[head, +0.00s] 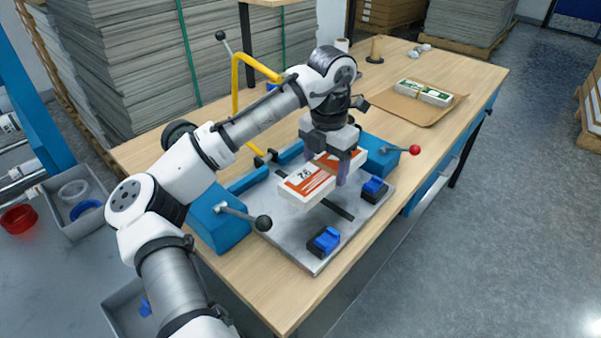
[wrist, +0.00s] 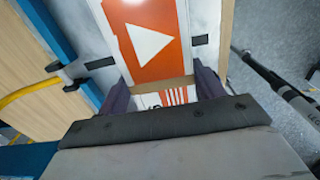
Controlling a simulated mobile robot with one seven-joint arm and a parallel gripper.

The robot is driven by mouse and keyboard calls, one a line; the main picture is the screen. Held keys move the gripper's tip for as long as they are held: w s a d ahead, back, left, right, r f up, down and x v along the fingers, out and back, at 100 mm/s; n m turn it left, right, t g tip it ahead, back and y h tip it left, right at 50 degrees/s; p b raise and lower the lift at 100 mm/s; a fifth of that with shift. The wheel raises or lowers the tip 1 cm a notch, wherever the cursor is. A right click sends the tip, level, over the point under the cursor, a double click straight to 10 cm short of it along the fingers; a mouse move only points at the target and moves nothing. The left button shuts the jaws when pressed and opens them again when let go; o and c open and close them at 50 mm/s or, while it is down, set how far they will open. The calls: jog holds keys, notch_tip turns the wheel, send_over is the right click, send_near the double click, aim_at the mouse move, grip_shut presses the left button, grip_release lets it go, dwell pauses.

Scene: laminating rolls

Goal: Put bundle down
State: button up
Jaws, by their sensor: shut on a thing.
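The white and orange bundle (head: 308,182), with a paper band around it, is between the fingers of my gripper (head: 342,168). The bundle lies over the grey metal plate (head: 300,248) of the fixture, roughly level. I cannot tell for sure whether it touches the plate or hangs slightly above it. In the wrist view the bundle's orange face with a white triangle (wrist: 150,42) reaches out ahead of the gripper (wrist: 163,92).
Blue blocks with lever handles (head: 218,222) flank the plate, and small blue and black clamps (head: 324,242) sit at its front edge. A yellow bent handle (head: 237,75) rises behind. A green and white bundle (head: 425,93) lies on brown paper (head: 403,110) at the back right.

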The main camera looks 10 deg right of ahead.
jog(key=w+a+f, duration=0.1)
jog(key=w, duration=0.1)
jog(key=w+a+f+p, duration=0.1)
jog(key=w, duration=0.1)
jog(key=w+a, duration=0.1)
jog(key=shift+w+a+f, duration=0.4)
jog(key=shift+f+p, duration=0.35)
jog(key=shift+f, duration=1.75)
jog(key=shift+f, duration=0.15)
jog(key=o, duration=1.2)
notch_tip(320, 180, up, 8)
jog(key=shift+b, duration=0.4)
jog(key=shift+f, duration=0.1)
